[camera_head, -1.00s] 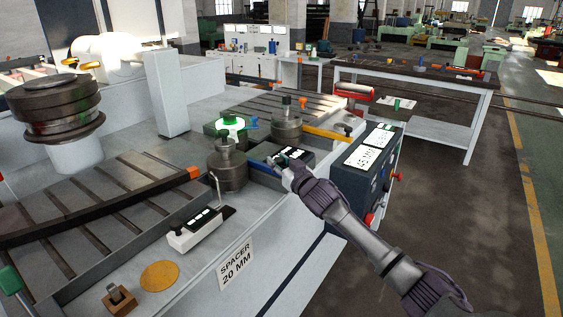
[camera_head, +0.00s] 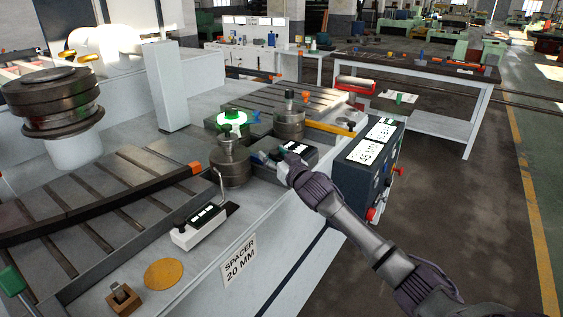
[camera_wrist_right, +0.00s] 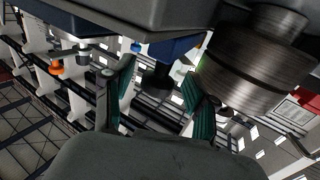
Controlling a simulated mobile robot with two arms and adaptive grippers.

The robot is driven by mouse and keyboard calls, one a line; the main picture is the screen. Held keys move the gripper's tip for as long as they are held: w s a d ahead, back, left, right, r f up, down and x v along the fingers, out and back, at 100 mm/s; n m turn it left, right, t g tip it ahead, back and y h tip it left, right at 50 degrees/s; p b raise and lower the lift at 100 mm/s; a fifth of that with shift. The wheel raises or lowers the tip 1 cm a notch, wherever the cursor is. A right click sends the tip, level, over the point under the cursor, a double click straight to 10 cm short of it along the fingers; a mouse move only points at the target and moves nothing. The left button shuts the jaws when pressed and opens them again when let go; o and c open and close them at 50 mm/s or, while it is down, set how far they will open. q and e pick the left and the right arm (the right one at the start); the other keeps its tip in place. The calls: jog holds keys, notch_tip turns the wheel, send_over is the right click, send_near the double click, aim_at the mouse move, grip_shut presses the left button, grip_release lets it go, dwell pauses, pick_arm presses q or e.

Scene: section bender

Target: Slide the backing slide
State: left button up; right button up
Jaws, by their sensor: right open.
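The head view shows a machine bed with a dark block (camera_head: 263,172) beside steel rollers; I cannot tell which part is the backing slide. My right gripper (camera_head: 287,162) is at the near side of this block, by a dark display box (camera_head: 300,149). In the right wrist view my right gripper (camera_wrist_right: 158,82) is open, with green-lined fingers on either side of a dark knob (camera_wrist_right: 157,77) below a blue block (camera_wrist_right: 170,47). It is not shut on the knob, and contact cannot be told. My left gripper is not in view.
One steel roller (camera_head: 231,168) stands left of my right gripper and another (camera_head: 289,123) behind it. A green-lit round part (camera_head: 232,117) sits farther back. A control panel (camera_head: 368,165) stands right. A small display unit (camera_head: 199,225) and a spacer label (camera_head: 239,259) are nearer.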

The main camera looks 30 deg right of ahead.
jog(key=s, duration=1.1)
jog(key=shift+s+a, duration=0.2)
jog(key=shift+a, duration=0.2)
